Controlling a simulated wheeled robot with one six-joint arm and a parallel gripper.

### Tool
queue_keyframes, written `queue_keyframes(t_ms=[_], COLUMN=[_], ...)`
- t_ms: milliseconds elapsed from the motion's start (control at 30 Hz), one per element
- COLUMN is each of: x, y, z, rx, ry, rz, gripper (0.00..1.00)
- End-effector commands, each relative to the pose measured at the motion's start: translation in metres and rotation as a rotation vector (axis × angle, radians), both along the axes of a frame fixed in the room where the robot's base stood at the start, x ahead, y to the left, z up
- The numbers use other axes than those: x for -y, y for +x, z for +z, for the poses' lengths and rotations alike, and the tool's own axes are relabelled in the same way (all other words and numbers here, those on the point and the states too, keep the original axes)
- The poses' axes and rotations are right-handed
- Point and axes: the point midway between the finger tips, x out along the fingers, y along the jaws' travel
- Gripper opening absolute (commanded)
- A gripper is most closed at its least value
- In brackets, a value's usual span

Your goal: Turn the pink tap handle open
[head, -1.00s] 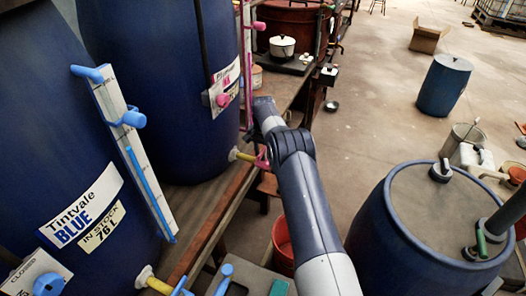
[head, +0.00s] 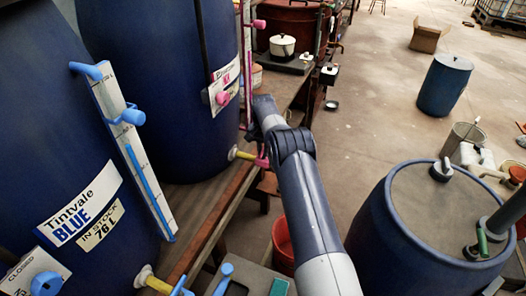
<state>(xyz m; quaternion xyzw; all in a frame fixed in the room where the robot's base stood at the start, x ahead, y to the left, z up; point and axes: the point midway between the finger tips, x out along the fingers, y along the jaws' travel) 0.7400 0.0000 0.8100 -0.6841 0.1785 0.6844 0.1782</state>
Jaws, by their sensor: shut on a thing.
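The pink tap handle (head: 262,162) is at the end of the yellow spout low on the second blue vat (head: 160,80). My gripper (head: 257,150) points down at this tap from the end of my arm, mostly hidden by the wrist and forearm. It is shut on the pink handle; the fingertips are small and dark, and their exact hold is hard to see.
A nearer blue vat (head: 60,150) has blue fittings and a blue-handled tap at lower left. A wooden bench edge (head: 215,215) runs below the taps. A red bucket (head: 283,245) stands below. A blue drum (head: 425,215) stands at right; floor between is open.

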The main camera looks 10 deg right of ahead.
Motion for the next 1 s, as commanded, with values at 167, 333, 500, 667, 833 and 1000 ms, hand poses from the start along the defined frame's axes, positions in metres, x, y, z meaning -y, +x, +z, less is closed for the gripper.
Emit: queue_keyframes(t_ms=[167, 333, 500, 667, 833, 1000], x=[-0.0001, -0.0001, -0.0001, 0.0, -0.0001, -0.0001], y=[0.0005, 0.0004, 0.0002, 0.0001, 0.0003, 0.0003], z=[-0.0014, -0.0013, -0.0006, 0.0001, 0.0004, 0.0007], rx=[0.002, 0.001, 0.0, 0.001, 0.001, 0.001], ry=[0.0, 0.001, 0.001, 0.0, 0.0, 0.0], rz=[0.121, 0.276, 0.438, 0.59, 0.752, 0.913], gripper=[0.0, 0.0, 0.0, 0.0, 0.0, 0.0])
